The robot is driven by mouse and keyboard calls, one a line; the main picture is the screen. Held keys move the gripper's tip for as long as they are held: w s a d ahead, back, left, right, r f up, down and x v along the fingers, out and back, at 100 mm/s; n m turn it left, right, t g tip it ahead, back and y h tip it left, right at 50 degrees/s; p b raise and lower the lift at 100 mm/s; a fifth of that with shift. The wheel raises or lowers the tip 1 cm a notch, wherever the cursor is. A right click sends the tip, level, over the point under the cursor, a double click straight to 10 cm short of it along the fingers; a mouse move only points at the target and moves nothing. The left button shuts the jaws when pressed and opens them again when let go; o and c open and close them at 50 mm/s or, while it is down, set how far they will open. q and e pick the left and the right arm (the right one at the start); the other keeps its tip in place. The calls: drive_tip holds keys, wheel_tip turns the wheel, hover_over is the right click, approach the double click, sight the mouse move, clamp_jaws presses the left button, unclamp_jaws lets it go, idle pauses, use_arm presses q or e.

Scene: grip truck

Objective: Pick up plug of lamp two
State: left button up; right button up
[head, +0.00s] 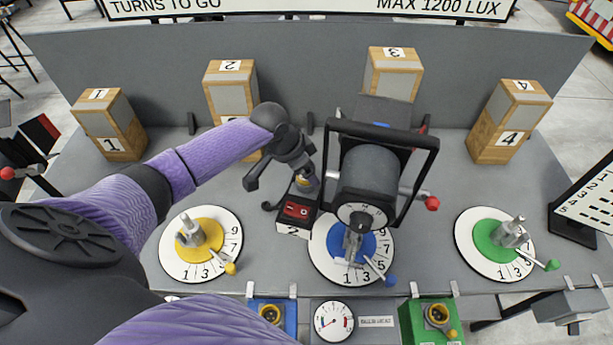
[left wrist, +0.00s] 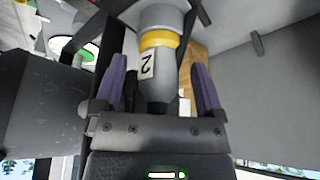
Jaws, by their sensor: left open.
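The plug of lamp two shows large in the left wrist view (left wrist: 159,60), grey with a yellow band and a "2" label. In the head view the plug (head: 307,182) sits at the top of a small black box with a red switch (head: 298,210), labelled 2. My left gripper (head: 284,168) is open, and its purple fingers lie on either side of the plug in the left wrist view (left wrist: 160,85). I cannot tell whether they touch it. Lamp two (head: 372,170), a dark cylinder in a black frame, stands just right on the blue dial (head: 369,247).
A yellow dial (head: 181,262) is at left and a green dial (head: 480,262) at right. Several numbered wooden blocks, such as block 4 (head: 509,120), stand along the back. Blue (head: 283,323) and green (head: 415,318) socket boxes hang at the front edge.

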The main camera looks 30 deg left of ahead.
use_arm(q)
clamp_jaws()
idle(0.3)
drive_tip(key=shift+r, duration=0.1)
